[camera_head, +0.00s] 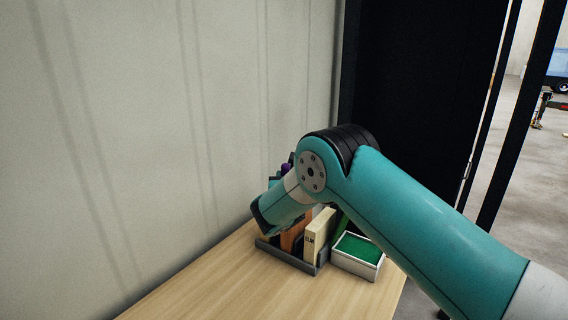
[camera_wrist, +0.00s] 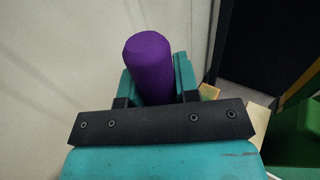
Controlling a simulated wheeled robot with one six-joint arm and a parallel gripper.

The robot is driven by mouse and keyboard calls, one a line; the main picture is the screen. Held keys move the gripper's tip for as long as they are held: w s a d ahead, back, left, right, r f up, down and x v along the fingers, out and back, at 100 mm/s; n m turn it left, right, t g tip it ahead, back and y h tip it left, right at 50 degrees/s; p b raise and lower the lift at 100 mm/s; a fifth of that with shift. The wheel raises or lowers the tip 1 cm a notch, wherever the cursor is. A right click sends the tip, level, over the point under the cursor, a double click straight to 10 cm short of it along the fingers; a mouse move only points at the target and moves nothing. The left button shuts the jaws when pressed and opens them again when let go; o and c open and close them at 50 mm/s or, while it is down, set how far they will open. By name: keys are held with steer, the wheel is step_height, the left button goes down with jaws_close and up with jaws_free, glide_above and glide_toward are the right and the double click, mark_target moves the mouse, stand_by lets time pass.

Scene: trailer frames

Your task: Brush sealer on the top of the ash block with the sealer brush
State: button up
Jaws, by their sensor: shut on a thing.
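In the wrist view a purple cylinder (camera_wrist: 150,62), seemingly the handle of the sealer brush, stands between the two teal fingers of my gripper (camera_wrist: 157,80). My gripper is shut on it. The brush's lower end and bristles are hidden. In the head view only a bit of purple (camera_head: 286,167) shows behind my arm, which covers most of the gripper. A pale block (camera_head: 319,234) with dark lettering, perhaps "ELM", stands in a grey rack (camera_head: 289,259) on the table. I cannot tell which block is the ash one.
A brown-orange block (camera_head: 296,236) stands beside the pale one, partly behind my arm. A white box (camera_head: 357,266) with a green top (camera_head: 358,247) sits right of the rack. The wooden table (camera_head: 225,290) is clear at the front left. A pale wall (camera_head: 150,130) rises close behind.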

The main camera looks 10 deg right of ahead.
mark_target(286, 168)
steer(key=shift+r+p, duration=1.05)
steer(key=shift+r, duration=0.65)
